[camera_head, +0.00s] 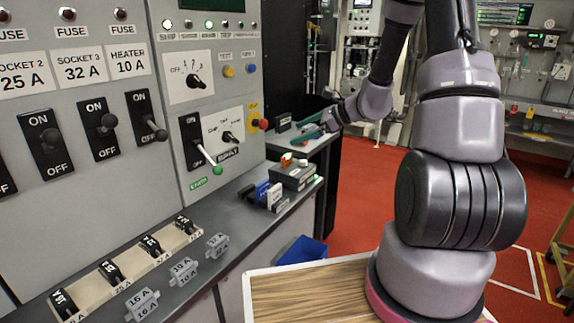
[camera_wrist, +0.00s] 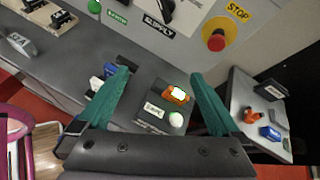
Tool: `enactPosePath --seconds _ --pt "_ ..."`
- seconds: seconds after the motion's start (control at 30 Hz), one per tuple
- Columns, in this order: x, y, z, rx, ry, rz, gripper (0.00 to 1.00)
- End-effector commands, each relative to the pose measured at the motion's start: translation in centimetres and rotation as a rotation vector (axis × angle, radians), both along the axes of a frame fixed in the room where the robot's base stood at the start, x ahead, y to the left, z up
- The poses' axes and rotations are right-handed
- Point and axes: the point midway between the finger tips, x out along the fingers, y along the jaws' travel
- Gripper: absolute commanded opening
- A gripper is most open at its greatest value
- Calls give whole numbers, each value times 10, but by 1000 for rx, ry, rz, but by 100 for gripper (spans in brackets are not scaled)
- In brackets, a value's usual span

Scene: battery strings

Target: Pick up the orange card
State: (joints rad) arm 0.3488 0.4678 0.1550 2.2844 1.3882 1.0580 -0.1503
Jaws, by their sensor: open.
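An orange card with a white patch (camera_wrist: 176,94) sits at the dark grey box (camera_wrist: 150,112) with a pale label and a round whitish-green button. In the head view the orange card (camera_head: 286,159) shows small on top of the box (camera_head: 296,180), at the counter's far end. My gripper (camera_wrist: 160,74) has two teal fingers spread wide and empty. In the wrist view the card lies between the finger lines, nearer the right finger. In the head view my gripper (camera_head: 299,130) is above and beyond the box. I cannot tell its exact height over the card.
Blue and white cards (camera_head: 262,191) stand in a holder left of the box. A side shelf (camera_wrist: 240,97) carries another orange object (camera_wrist: 252,116) and a blue one (camera_wrist: 270,132). The panel with a red stop button (camera_wrist: 216,40) rises behind the counter.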

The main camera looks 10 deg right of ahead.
Motion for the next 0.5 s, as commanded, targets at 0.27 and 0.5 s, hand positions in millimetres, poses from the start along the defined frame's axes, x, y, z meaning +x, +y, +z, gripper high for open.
enactPosePath --seconds 0.27,0.5 --pt "38 -38 -84 191 158 -302 100" --pt "55 -32 -106 218 180 -353 100"
